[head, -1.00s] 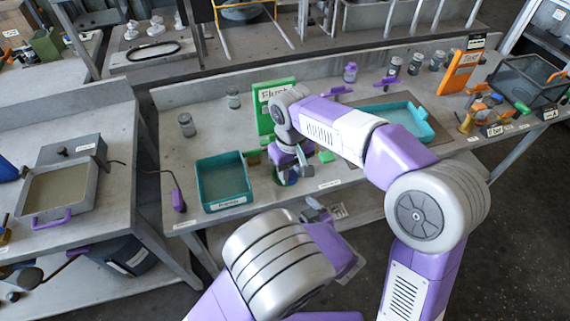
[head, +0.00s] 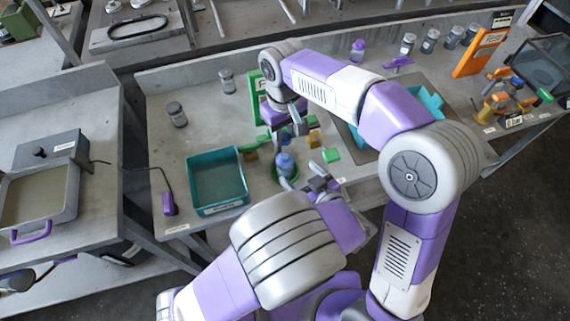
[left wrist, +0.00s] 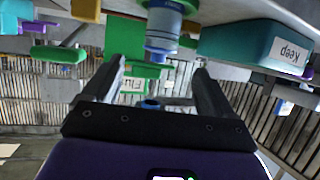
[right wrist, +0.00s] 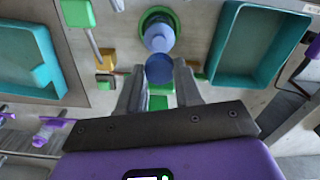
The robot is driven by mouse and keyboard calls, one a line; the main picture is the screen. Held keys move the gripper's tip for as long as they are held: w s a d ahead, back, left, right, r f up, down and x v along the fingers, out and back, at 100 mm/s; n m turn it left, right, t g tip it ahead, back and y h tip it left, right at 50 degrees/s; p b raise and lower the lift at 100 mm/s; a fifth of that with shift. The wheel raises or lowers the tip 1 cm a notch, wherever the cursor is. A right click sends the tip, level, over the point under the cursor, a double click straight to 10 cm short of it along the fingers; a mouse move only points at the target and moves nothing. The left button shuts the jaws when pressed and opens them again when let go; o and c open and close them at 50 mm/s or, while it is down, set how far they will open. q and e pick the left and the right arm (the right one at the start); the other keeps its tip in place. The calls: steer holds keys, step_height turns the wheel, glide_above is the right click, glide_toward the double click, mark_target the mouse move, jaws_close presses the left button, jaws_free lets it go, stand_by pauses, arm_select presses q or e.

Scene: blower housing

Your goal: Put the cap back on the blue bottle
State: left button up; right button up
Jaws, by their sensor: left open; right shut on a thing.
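The blue bottle (head: 285,165) stands upright in a green ring holder on the bench. It also shows in the right wrist view (right wrist: 158,34) and, upside down, in the left wrist view (left wrist: 163,28). My right gripper (head: 298,127) is shut on the round blue cap (right wrist: 159,68), apart from the bottle and on its far side in the head view.
A teal tray (head: 217,207) stands left of the bottle; another teal tray (head: 428,101) lies right, partly behind my right arm.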

arm_select(q)
steer(key=x, duration=1.1)
steer(key=shift+c, duration=0.3)
steer(key=c, duration=1.4)
steer(key=shift+c, duration=0.3)
arm_select(e)
glide_above(285, 156)
steer(key=shift+f, duration=2.5)
